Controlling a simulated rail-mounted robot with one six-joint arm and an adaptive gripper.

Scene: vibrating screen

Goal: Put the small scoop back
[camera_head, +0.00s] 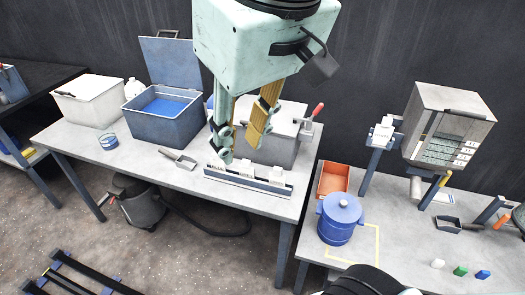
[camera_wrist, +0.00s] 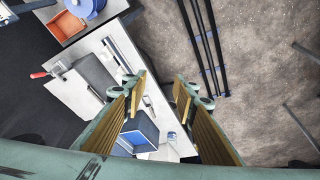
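A small grey scoop (camera_head: 182,160) lies on the left table in front of the blue bin. A second scoop-like dark tray (camera_head: 447,225) lies on the right table; I cannot tell which one the task means. My gripper (camera_head: 237,150) hangs over the left table, to the right of the grey scoop and apart from it. In the wrist view my gripper (camera_wrist: 160,84) has its two fingers wide apart with nothing between them.
A low white rack (camera_head: 248,181) lies along the left table's front edge. A blue bin (camera_head: 165,125) with a raised lid, a white box (camera_head: 90,98) and a grey lidded box (camera_head: 275,145) stand behind. A blue pot (camera_head: 340,222) and orange tray (camera_head: 333,178) are on the right table.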

